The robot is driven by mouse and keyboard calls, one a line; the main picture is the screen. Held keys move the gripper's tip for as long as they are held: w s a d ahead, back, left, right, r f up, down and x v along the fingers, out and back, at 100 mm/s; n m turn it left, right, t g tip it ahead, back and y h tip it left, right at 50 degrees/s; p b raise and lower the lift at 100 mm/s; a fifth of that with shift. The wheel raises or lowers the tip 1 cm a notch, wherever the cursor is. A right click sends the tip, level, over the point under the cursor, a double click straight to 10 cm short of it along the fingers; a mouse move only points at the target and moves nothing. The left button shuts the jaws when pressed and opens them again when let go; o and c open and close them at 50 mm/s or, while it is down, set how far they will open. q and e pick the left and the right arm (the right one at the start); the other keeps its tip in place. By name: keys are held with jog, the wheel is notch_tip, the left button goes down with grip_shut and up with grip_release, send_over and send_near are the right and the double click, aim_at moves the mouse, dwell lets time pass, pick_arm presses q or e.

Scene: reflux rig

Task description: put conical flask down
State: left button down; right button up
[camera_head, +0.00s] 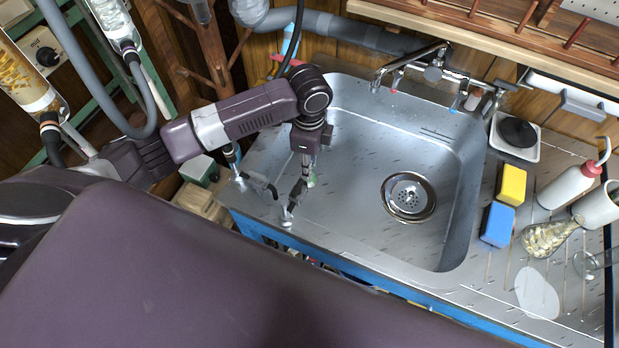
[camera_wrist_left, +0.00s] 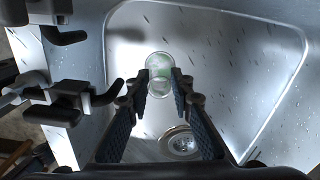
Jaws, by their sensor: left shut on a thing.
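A small clear glass vessel with a green tint, seemingly the conical flask (camera_head: 312,180), is at my left gripper (camera_head: 306,172), over the left part of the sink. In the left wrist view the flask (camera_wrist_left: 160,72) shows as a round glass shape between the two fingertips of the left gripper (camera_wrist_left: 162,82). The gripper is shut on it and hides part of it in the head view. I cannot tell whether its base touches the sink floor. My right gripper is in neither view.
The steel sink (camera_head: 365,215) has its drain (camera_head: 409,196) right of the gripper, with bare floor around it. Fittings (camera_head: 258,186) stand on the left rim. A faucet (camera_head: 415,65) is behind. Sponges (camera_head: 497,224), a wash bottle (camera_head: 568,186) and another flask (camera_head: 545,238) stand right.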

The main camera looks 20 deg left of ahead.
pick_arm(q)
jog(key=shift+f, duration=1.5)
notch_tip(320, 180, down, 4)
jog(key=shift+f, duration=0.15)
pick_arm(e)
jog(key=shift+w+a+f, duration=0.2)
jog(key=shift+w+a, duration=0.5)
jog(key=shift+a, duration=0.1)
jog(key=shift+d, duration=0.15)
pick_arm(q)
jog(key=c, duration=1.7)
grip_release()
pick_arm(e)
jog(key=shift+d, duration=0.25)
